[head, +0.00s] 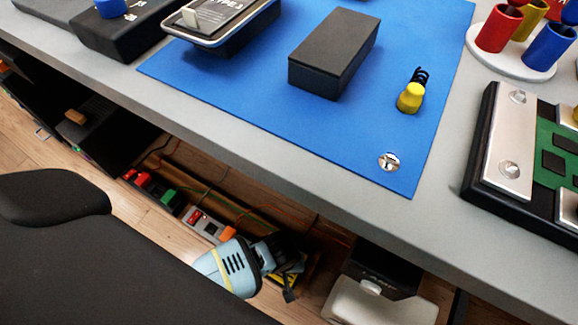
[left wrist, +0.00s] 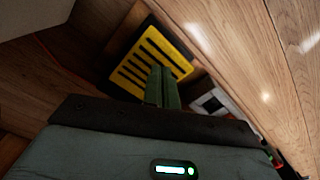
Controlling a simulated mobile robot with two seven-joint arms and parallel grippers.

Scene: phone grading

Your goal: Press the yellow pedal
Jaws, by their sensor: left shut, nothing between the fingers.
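The yellow pedal (left wrist: 150,62) is a slotted yellow plate in a dark frame on the wooden floor. In the left wrist view it lies just beyond my left gripper. My left gripper (left wrist: 162,75) is shut and empty, its fingers overlapping the pedal's lower right part in that view. I cannot tell whether they touch it. In the head view my left gripper (head: 289,290) reaches down under the table's front edge and hides most of the pedal. My right gripper is not in view.
On the floor to the left are a red and green pedal unit (head: 168,199) and a grey box with a red switch (head: 205,224). A white and black device (head: 375,295) stands right of my gripper. The table (head: 300,170) overhangs.

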